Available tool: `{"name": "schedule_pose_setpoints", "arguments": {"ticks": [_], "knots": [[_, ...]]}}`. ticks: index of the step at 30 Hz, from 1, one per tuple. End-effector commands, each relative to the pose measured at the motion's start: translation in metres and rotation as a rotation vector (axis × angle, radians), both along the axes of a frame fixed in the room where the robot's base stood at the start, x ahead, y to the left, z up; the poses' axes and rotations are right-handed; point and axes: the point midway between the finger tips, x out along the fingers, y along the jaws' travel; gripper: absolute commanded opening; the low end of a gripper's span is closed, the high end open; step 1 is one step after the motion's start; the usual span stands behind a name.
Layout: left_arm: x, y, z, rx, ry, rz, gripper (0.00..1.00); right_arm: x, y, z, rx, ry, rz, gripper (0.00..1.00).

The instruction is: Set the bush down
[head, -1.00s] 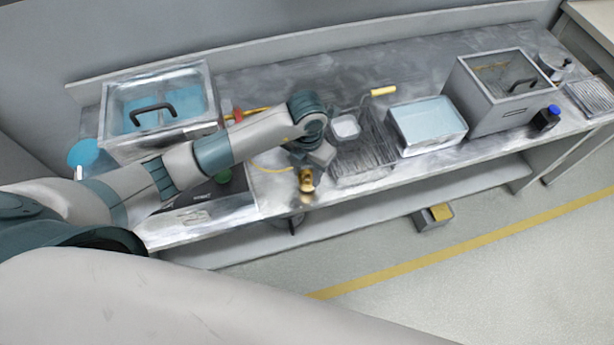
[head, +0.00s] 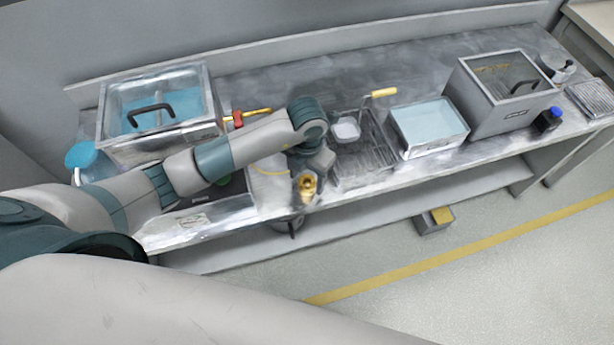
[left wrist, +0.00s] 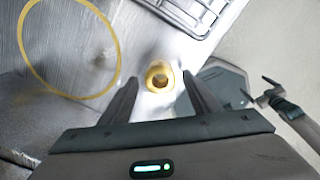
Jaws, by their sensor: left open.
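The bush (head: 307,186) is a small brass-coloured, flanged ring piece near the bench's front edge. In the left wrist view the bush (left wrist: 158,76) shows its dark bore, with its flange towards the camera. My left gripper (left wrist: 160,80) is open, with one finger on each side of the bush and a visible gap at both sides. In the head view the left gripper (head: 308,176) is beside the bush, partly hidden by its own wrist. I cannot tell whether the bush's underside touches the bench.
A yellow ring marking (left wrist: 118,50) lies on the bench left of the bush. A wire basket (head: 372,158), a pale-blue tray (head: 402,142) and a lidded grey box (head: 485,118) stand to the right. A blue-filled tank (head: 110,138) stands at the left. The bench front edge is close.

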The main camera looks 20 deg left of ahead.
Motion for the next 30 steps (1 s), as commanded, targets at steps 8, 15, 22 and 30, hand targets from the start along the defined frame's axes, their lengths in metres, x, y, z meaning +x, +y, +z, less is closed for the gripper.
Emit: {"name": "schedule_pose_setpoints", "arguments": {"ticks": [8,15,22,30], "knots": [[0.000,0.000,0.015,0.000,-0.001,0.000,0.56,0.000,-0.003,0.011,-0.003,0.000,0.001,0.98],[0.001,0.000,0.047,0.000,-0.002,0.000,0.56,0.000,-0.002,0.035,-0.002,0.001,0.001,0.98],[0.000,0.000,0.084,0.001,-0.001,-0.001,0.56,0.000,-0.002,0.061,-0.002,0.001,0.001,0.98],[0.001,0.000,0.116,0.000,-0.001,0.001,0.56,0.000,0.002,0.080,0.002,0.000,0.000,0.98]]}}
